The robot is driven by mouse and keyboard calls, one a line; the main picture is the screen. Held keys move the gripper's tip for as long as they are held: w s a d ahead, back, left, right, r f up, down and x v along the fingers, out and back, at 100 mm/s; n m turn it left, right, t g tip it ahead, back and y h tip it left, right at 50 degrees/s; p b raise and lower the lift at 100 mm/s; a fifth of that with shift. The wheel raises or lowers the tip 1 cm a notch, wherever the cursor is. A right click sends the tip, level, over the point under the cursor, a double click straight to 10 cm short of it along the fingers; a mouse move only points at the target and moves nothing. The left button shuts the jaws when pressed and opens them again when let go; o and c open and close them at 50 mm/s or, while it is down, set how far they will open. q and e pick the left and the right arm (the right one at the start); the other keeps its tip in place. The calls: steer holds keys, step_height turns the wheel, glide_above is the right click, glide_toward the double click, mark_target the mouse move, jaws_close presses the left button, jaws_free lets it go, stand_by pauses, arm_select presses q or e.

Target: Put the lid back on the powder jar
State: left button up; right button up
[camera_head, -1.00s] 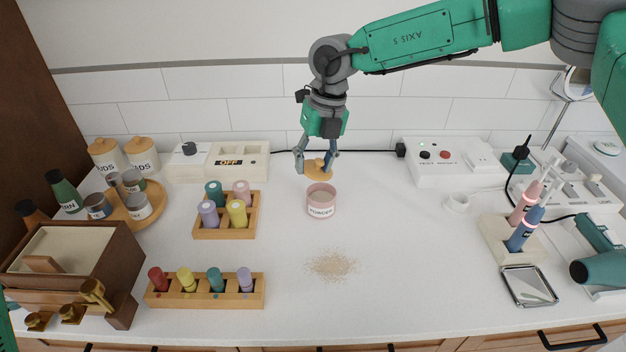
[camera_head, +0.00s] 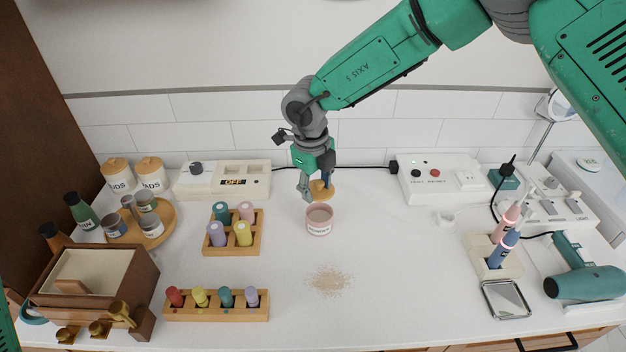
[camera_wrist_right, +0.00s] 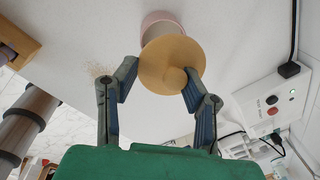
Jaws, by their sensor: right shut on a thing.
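The pink powder jar (camera_head: 319,222) stands open on the counter, with pale powder inside. Its round wooden lid (camera_head: 321,191) is held by my right gripper (camera_head: 317,190), just above and behind the jar. In the right wrist view, the lid (camera_wrist_right: 167,62) sits between the fingers of the gripper (camera_wrist_right: 158,82), its knob (camera_wrist_right: 174,78) towards them. There the lid covers part of the jar (camera_wrist_right: 160,20). The lid looks apart from the jar rim, though the exact gap is hard to tell. My left gripper is not in view.
Spilled powder (camera_head: 329,281) lies in front of the jar. A wooden holder with several bottles (camera_head: 233,246) is to the left, with a longer rack (camera_head: 217,314) nearer the front. A white control box (camera_head: 440,180) stands at the back right.

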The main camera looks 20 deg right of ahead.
steer(key=shift+d+f+b, duration=0.1)
steer(key=shift+f+b, duration=0.45)
steer(key=shift+f, duration=0.25)
step_height(320, 180, down, 2)
steer(key=shift+f+b, duration=0.2)
steer(key=shift+b, duration=1.05)
steer(key=shift+f, duration=1.05)
steer(key=shift+r+p, duration=0.15)
steer(key=shift+p, duration=0.3)
steer(key=shift+s+f, duration=0.1)
steer(key=shift+f, duration=0.1)
steer(key=shift+p, duration=0.5)
